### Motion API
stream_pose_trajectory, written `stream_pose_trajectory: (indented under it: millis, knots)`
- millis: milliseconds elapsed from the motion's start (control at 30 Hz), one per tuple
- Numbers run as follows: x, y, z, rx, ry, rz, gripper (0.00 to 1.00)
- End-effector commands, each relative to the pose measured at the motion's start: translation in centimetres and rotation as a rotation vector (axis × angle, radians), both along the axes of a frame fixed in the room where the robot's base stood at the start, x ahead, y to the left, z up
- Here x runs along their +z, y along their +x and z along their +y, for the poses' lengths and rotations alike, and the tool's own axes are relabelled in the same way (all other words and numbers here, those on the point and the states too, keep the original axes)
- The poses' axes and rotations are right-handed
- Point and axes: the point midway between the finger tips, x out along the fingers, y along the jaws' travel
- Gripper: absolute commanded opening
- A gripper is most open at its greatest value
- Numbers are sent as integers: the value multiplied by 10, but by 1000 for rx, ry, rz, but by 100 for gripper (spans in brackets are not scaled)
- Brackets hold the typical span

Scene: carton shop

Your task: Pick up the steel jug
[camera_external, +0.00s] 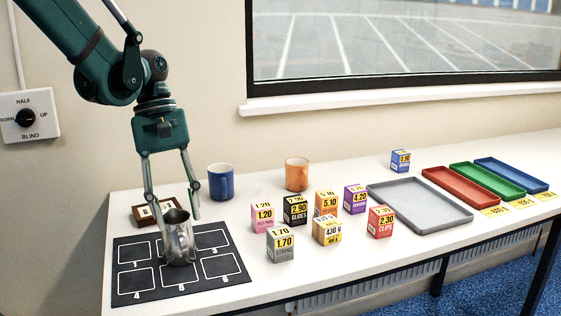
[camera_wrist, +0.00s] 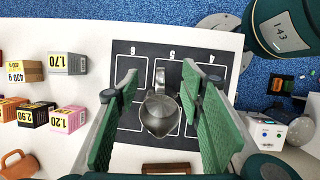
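The steel jug (camera_external: 178,238) stands upright on the black numbered mat (camera_external: 226,272) at the left end of the table. In the wrist view the jug (camera_wrist: 159,112) lies between my two fingers, with its handle toward the top of the picture. My gripper (camera_external: 172,220) points down over the jug with its fingers spread wide. In the wrist view the green finger pads of my gripper (camera_wrist: 163,125) stand to either side of the jug, with a gap on each side. Nothing is held.
A blue mug (camera_external: 221,182) and an orange mug (camera_external: 297,174) stand behind the mat. A small brown-framed box (camera_external: 146,213) sits at the mat's back edge. Several priced cartons (camera_external: 281,245) stand to the right, before a grey tray (camera_external: 405,202) and red, green and blue trays.

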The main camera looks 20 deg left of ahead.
Motion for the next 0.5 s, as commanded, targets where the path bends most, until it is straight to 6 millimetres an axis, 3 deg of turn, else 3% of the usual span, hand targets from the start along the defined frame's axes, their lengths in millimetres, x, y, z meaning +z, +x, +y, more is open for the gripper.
stream_pose_trajectory:
  millis: [500]
  knots:
    - [-7, -1, -6, 34, -3, 63, 39]
